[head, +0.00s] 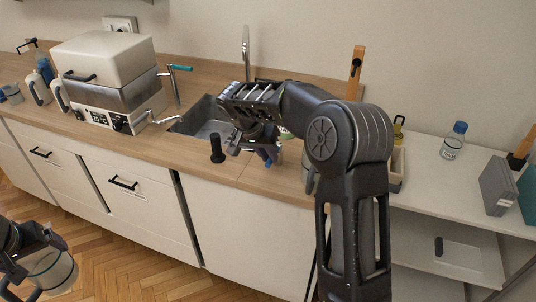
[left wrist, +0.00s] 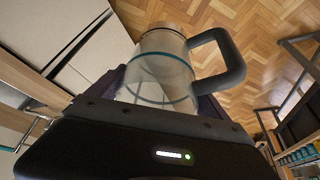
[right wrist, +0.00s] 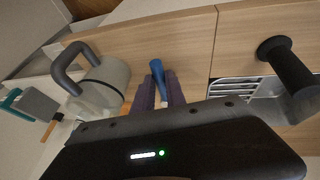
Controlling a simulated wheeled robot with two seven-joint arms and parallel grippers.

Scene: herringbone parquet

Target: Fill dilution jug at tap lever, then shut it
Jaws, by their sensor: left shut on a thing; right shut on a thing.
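The dilution jug (head: 57,275) is clear, with a dark handle and teal bands in the left wrist view (left wrist: 160,72). My left gripper (head: 40,245) is shut on it, above the floor in front of the cabinets. It looks empty. My right gripper (head: 262,155) is over the counter's front edge, right of the sink. In the right wrist view its purple fingers are shut on a slim blue handle (right wrist: 158,72); I cannot tell whether this is the tap lever. A tall tap (head: 246,50) stands behind the sink (head: 203,122), its lower part partly hidden by my right arm.
A black upright cylinder (head: 217,148) stands at the sink's front edge. A white-lidded steel appliance (head: 105,75) and a teal-handled post (head: 180,69) are left of the sink. A pale jug (right wrist: 107,82) shows in the right wrist view. A blue-capped bottle (head: 455,140) stands on the right shelf.

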